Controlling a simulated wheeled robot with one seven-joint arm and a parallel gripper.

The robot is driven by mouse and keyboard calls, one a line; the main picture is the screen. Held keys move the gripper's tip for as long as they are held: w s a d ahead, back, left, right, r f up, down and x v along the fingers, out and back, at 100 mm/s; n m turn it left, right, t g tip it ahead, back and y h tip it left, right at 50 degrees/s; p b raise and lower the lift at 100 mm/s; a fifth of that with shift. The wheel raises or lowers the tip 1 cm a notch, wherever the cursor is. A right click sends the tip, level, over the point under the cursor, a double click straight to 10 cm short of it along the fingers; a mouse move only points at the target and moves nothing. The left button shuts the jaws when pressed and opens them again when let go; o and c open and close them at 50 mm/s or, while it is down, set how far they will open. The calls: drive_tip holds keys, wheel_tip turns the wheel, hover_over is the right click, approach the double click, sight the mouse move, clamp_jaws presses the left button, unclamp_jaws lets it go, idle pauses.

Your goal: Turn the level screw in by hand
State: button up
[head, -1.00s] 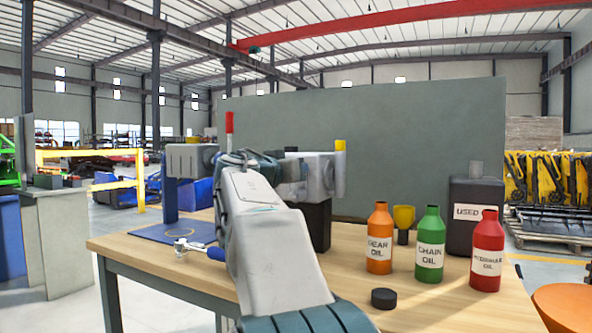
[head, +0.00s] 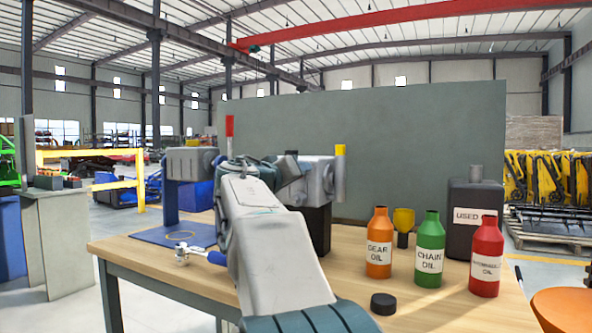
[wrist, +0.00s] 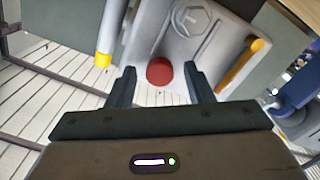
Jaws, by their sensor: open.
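A grey gear housing (head: 322,178) stands on a dark block on the workbench, partly hidden behind my arm in the head view. In the wrist view the housing (wrist: 205,50) fills the upper middle, with a hexagonal plug (wrist: 190,19) on its face. A round red screw head or knob, seemingly the level screw (wrist: 159,71), shows at the housing's edge. My gripper (wrist: 160,75) is open, with one finger on each side of the red head in the picture. I see no clear contact and cannot tell the depth between them. My arm hides the fingers in the head view.
Orange (head: 379,245), green (head: 430,250) and red (head: 486,258) oil bottles stand right on the bench, near a dark used-oil can (head: 462,240). A black puck (head: 383,304) lies in front. A blue-handled tool (head: 216,258) lies left. An orange strip (wrist: 240,65) and yellow-tipped tube (wrist: 104,58) flank the housing.

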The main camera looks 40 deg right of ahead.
drive_tip(key=n+p, duration=0.1)
drive_tip(key=n, duration=0.3)
drive_tip(key=shift+r+n, duration=0.1)
drive_tip(key=shift+n, duration=0.3)
drive_tip(key=shift+r+n+p, duration=0.2)
drive_tip(key=shift+n+p, duration=0.75)
drive_tip(key=shift+n, duration=0.25)
drive_tip(key=n+p, duration=0.3)
drive_tip(key=n, duration=0.2)
drive_tip(key=shift+f+n, duration=0.15)
drive_tip(key=shift+n, duration=0.95)
drive_tip(key=n+p, duration=0.2)
drive_tip(key=shift+r+p, duration=0.25)
drive_tip(key=shift+p, duration=0.05)
drive_tip(key=n+p, duration=0.3)
drive_tip(key=n, duration=0.1)
drive_tip(key=shift+r, duration=0.1)
drive_tip(key=shift+n+p, duration=0.75)
drive_tip(key=shift+n, duration=0.25)
drive_tip(key=shift+f+n+p, duration=0.3)
drive_tip(key=shift+f+n, duration=0.05)
drive_tip(key=shift+n, duration=0.55)
drive_tip(key=shift+f, duration=0.1)
